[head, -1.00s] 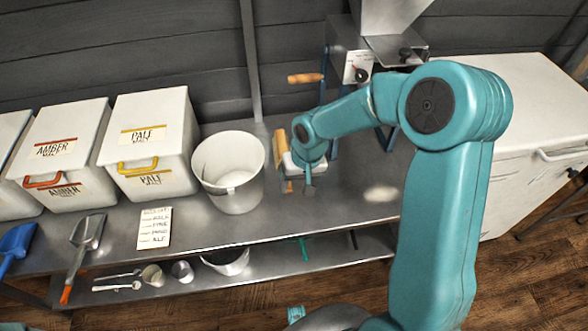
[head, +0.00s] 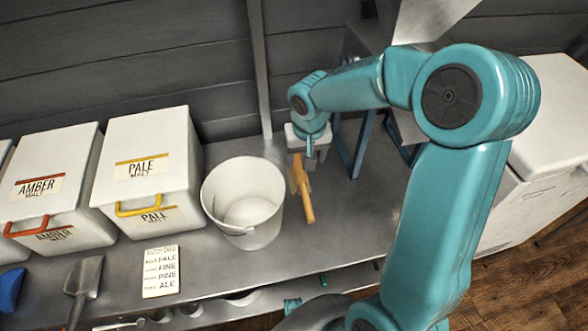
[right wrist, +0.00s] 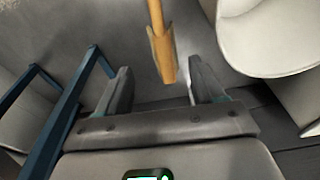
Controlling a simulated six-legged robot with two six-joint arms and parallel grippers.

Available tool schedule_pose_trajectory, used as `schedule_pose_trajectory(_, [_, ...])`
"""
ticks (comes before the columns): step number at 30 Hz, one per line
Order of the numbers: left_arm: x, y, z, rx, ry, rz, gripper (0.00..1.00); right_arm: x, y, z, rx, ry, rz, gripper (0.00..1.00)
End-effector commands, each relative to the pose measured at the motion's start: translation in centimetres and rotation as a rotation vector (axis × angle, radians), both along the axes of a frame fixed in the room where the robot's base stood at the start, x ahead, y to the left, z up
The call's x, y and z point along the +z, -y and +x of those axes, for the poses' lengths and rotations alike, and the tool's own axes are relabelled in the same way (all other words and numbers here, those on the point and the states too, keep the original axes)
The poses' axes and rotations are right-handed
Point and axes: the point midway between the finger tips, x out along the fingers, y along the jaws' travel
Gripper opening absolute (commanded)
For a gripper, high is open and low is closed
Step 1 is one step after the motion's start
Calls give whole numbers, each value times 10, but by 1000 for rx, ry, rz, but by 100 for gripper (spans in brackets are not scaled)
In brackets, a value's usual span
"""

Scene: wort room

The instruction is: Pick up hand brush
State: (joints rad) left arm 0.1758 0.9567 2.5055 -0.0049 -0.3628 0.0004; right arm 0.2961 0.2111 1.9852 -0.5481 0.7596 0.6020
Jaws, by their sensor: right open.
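The hand brush (head: 307,203) has an orange wooden handle and lies on the steel bench just right of the white bucket. Its handle points toward the front of the bench. My right gripper (head: 307,150) is over the brush's far end and partly covers it. In the right wrist view the brush (right wrist: 161,45) has its head end near the gap between the two fingers of my right gripper (right wrist: 163,88). The fingers are apart, with nothing clamped between them. I cannot tell the exact height between fingers and brush. My left gripper is not in view.
The white bucket (head: 243,203) stands close left of the brush; it also shows in the right wrist view (right wrist: 268,38). A blue stand frame (right wrist: 82,92) is on the other side. Malt bins (head: 150,170), a card (head: 160,272) and a metal scoop (head: 83,280) are farther left.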

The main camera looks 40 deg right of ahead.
Motion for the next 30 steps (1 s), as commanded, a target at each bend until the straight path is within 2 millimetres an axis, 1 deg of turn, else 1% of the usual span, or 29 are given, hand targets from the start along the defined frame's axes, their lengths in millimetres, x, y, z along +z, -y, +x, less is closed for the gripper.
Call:
schedule_pose_trajectory(1, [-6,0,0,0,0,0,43,-16,0,0,2,-7,3,68])
schedule_pose_trajectory(3, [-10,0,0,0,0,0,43,-33,0,0,4,-8,3,68])
schedule_pose_trajectory(6, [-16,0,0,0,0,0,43,-57,1,3,5,-6,3,68])
schedule_pose_trajectory(10, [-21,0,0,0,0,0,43,-82,2,7,6,-6,2,68])
schedule_pose_trajectory(13, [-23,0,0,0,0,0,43,-94,3,9,6,-3,2,68])
schedule_pose_trajectory(17, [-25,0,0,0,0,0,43,-101,3,12,7,-2,2,68])
schedule_pose_trajectory(25, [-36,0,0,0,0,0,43,-142,7,19,6,-4,3,68])
schedule_pose_trajectory(27, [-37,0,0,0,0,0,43,-148,7,21,7,-2,2,68])
schedule_pose_trajectory(30, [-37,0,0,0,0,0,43,-150,8,22,6,-1,3,68])
